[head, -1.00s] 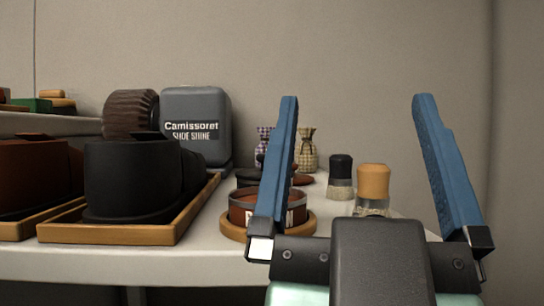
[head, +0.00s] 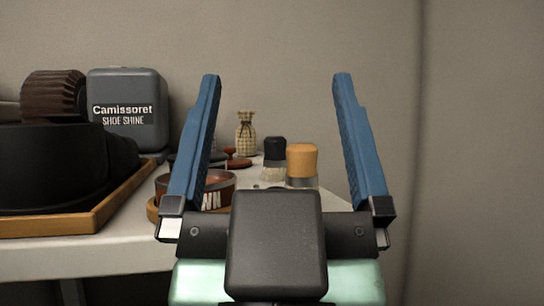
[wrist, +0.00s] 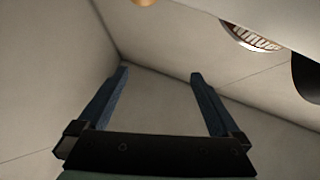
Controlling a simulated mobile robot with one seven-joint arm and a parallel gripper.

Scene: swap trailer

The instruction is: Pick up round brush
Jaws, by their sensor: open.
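The wrist view shows the open gripper too (wrist: 160,73). My gripper partly hides the table's near right end.
A brown round tin (head: 218,188) sits behind the left finger. A grey shoe shine machine (head: 128,110) with a brown bristled roller (head: 53,95) and a black shoe-like object (head: 60,165) in a wooden tray (head: 75,222) stand left. The right side is clear.

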